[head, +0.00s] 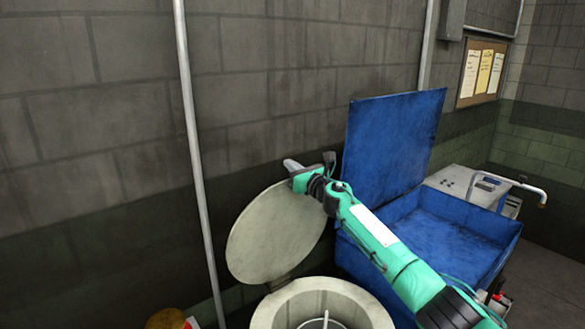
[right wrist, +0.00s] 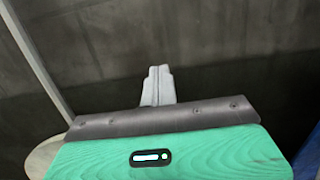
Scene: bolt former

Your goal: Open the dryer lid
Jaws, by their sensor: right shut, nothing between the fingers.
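The dryer lid (head: 272,236) is a round, pale cream disc. In the head view it stands tilted up behind the open round dryer (head: 322,304), whose rim and inner spindle show at the bottom. My right gripper (head: 290,164) is at the lid's upper edge; I cannot tell whether it touches. In the right wrist view its fingers (right wrist: 158,84) are together with nothing between them, and a piece of the lid (right wrist: 42,156) shows at the lower left. My left gripper is in neither view.
A blue bin (head: 455,238) with its blue lid (head: 392,135) raised stands right of the dryer. A control cart with a handle (head: 480,185) is behind it. A thin pipe (head: 200,175) runs up the block wall at left. A yellow-orange object (head: 166,319) is at the bottom.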

